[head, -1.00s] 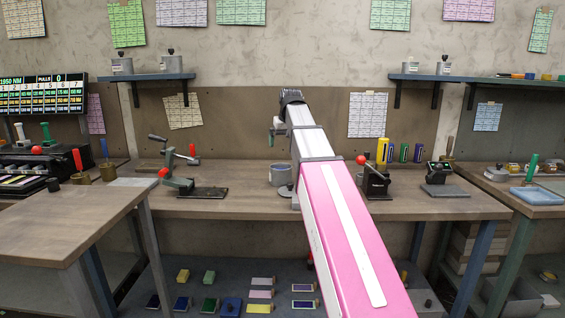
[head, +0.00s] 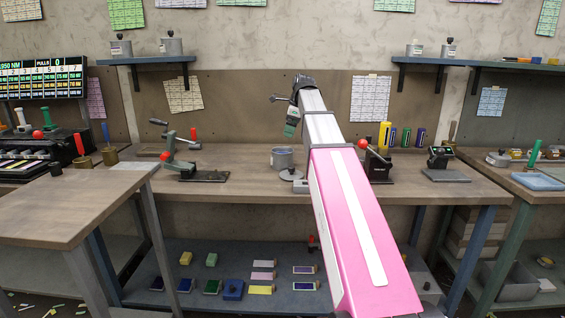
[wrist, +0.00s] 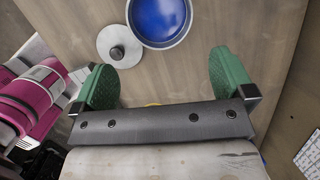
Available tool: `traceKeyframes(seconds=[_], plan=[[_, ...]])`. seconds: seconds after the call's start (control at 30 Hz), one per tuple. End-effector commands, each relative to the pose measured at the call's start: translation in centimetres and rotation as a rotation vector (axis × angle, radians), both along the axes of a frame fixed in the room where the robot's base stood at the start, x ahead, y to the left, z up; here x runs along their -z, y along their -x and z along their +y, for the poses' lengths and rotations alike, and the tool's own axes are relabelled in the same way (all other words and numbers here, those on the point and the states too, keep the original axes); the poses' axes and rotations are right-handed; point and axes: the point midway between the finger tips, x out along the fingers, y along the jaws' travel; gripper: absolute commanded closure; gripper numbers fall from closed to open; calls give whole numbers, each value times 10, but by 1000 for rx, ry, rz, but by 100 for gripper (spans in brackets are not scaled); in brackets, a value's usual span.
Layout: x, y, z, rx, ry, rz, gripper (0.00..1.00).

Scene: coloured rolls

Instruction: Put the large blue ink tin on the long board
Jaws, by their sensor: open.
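The large blue ink tin (head: 282,159) is a round grey open tin on the back workbench. In the wrist view its blue ink (wrist: 158,18) shows just beyond my fingertips, slightly left of centre. Its grey knobbed lid (wrist: 120,46) appears to lie beside it on the wood. My gripper (head: 290,130) is above the tin, with green fingers spread; in the wrist view the open gripper (wrist: 168,75) has nothing between its fingertips. The long board could be the right wall shelf (head: 500,65), which looks longer than the left one (head: 140,60); I cannot be sure.
Grey lidded tins (head: 171,44) stand on the left shelf, and others (head: 448,49) on the right shelf.

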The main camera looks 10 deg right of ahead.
Motion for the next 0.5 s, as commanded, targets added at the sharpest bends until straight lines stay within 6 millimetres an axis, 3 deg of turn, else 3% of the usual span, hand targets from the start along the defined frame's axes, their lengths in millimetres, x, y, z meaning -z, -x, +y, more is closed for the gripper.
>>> traceKeyframes(seconds=[0.2, 0.5], plan=[[2, -2, -3, 224, -60, 67, 0], [21, -5, 2, 263, -69, 81, 0]])
